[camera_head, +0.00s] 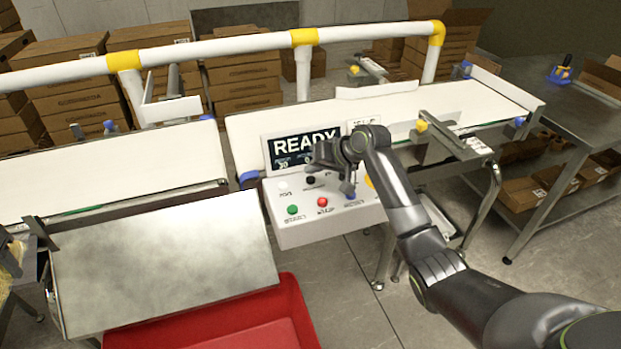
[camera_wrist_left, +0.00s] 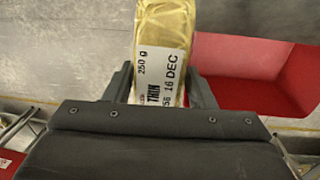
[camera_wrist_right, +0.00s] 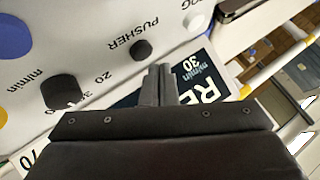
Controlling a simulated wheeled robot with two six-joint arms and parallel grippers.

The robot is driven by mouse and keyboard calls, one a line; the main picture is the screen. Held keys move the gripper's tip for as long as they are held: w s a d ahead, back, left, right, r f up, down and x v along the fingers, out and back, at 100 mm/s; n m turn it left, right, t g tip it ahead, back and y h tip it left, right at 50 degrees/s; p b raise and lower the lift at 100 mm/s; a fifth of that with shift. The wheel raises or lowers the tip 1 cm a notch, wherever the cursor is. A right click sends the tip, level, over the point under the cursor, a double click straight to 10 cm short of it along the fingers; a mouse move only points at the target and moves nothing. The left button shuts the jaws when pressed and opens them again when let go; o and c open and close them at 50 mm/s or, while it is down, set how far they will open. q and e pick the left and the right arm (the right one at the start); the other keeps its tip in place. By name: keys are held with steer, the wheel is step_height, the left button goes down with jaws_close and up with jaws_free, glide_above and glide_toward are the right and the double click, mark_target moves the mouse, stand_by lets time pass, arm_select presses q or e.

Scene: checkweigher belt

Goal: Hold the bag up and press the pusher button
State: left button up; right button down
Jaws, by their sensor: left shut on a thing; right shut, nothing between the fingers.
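A gold bag (camera_wrist_left: 160,40) with a white printed label is held upright between the fingers of my left gripper (camera_wrist_left: 160,90) in the left wrist view. My right gripper (camera_head: 320,153) is shut and empty above the control panel. Its fingertips (camera_wrist_right: 158,80) appear close to the button; contact cannot be told.
The control panel (camera_head: 300,235) also carries green, red, white and blue buttons and a black knob (camera_wrist_right: 62,92). The READY display (camera_head: 290,148) stands behind. A metal plate (camera_head: 165,260) and a red bin (camera_head: 285,325) lie left. White belts (camera_head: 250,125) run behind.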

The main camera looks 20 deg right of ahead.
mark_target(314, 181)
arm_select(q)
steer(key=shift+r, duration=0.2)
arm_select(e)
steer(key=shift+f, duration=0.15)
stand_by(0.5)
arm_select(q)
steer(key=shift+r, duration=0.1)
arm_select(e)
steer(key=shift+f, duration=0.25)
